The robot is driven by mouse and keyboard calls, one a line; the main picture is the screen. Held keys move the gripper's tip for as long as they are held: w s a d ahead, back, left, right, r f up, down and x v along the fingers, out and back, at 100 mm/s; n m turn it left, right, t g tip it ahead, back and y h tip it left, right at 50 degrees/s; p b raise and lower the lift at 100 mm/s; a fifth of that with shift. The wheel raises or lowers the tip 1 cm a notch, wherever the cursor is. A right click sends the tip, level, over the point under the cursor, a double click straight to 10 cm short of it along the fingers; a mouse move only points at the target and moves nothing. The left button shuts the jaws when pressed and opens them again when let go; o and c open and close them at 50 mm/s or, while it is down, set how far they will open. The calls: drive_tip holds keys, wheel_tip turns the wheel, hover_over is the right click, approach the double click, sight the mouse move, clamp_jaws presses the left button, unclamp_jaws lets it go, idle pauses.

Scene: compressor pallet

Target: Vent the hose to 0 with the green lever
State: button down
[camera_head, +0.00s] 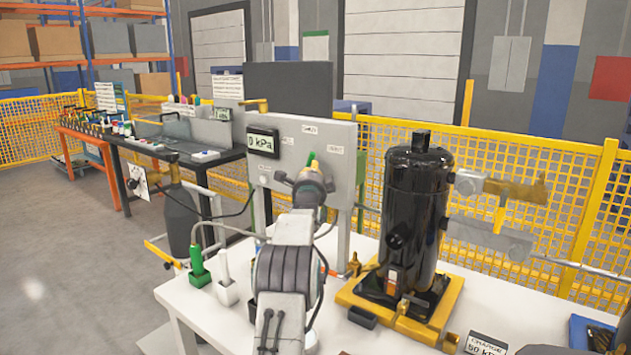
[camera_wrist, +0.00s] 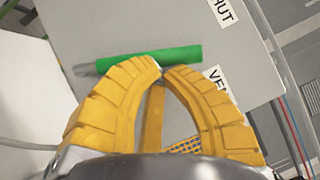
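The green lever (camera_wrist: 150,60) lies across the grey panel (camera_wrist: 135,25) in the wrist view. Its thick green end lies at right, between the partly visible SHUT label (camera_wrist: 223,10) and VENT label (camera_wrist: 217,80), nearer VENT. My gripper (camera_wrist: 162,69) has its two yellow fingertips almost together, close beside the lever's middle; nothing shows held between them. Whether they touch the lever I cannot tell. In the head view my arm covers most of the gripper, and a bit of the green lever (camera_head: 312,160) shows above it. The panel's display (camera_head: 263,142) reads 0 kPa.
A black compressor (camera_head: 415,215) stands on a yellow base right of my arm. A green-bodied fitting (camera_head: 198,268) and a white holder (camera_head: 227,285) stand left of my arm on the white table (camera_head: 185,300). A hose runs near the panel. Yellow fencing stands behind.

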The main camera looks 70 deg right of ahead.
drive_tip(key=shift+w+d+r+n+y+p, duration=0.1)
drive_tip(key=shift+w+r+n+y+p, duration=0.3)
drive_tip(key=shift+n, duration=0.2)
drive_tip(key=shift+w+d+r+p, duration=0.25)
drive_tip(key=shift+w+p, duration=0.1)
drive_tip(key=shift+w, duration=0.2)
drive_tip(key=shift+a+f, duration=0.1)
